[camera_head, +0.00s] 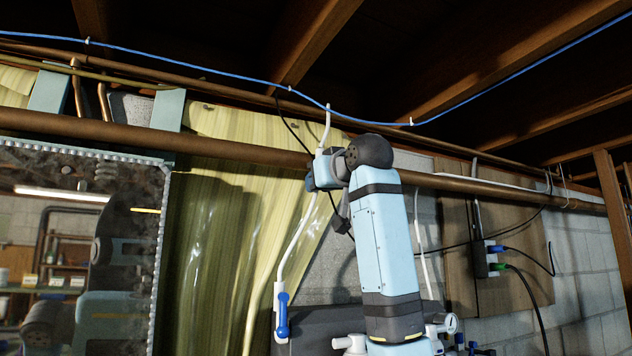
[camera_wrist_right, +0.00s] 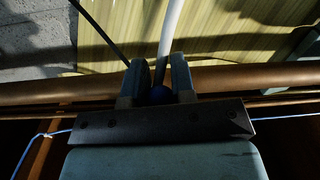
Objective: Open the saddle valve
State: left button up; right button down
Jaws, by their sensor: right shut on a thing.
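The saddle valve is at the horizontal copper pipe (camera_head: 230,150), where a white tube (camera_head: 327,122) meets it. My right gripper (camera_head: 318,172) is up at this pipe and mostly covers the valve in the head view. The white tube (camera_wrist_right: 170,30) runs away just beyond the knob. How far the knob is turned cannot be told. My left gripper is not in view.
Wooden joists (camera_head: 310,45) and a blue cable (camera_head: 200,67) run overhead. A mirror (camera_head: 75,240) hangs at the left, reflecting parts of me. A blue-handled fitting (camera_head: 282,315) hangs on the white tube below. A power strip (camera_head: 486,258) with plugs is on the board at right.

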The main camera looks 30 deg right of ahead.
jog(key=shift+d+n, duration=0.2)
jog(key=shift+n, duration=0.2)
jog(key=c, duration=1)
grip_release()
jog(key=shift+o, duration=0.2)
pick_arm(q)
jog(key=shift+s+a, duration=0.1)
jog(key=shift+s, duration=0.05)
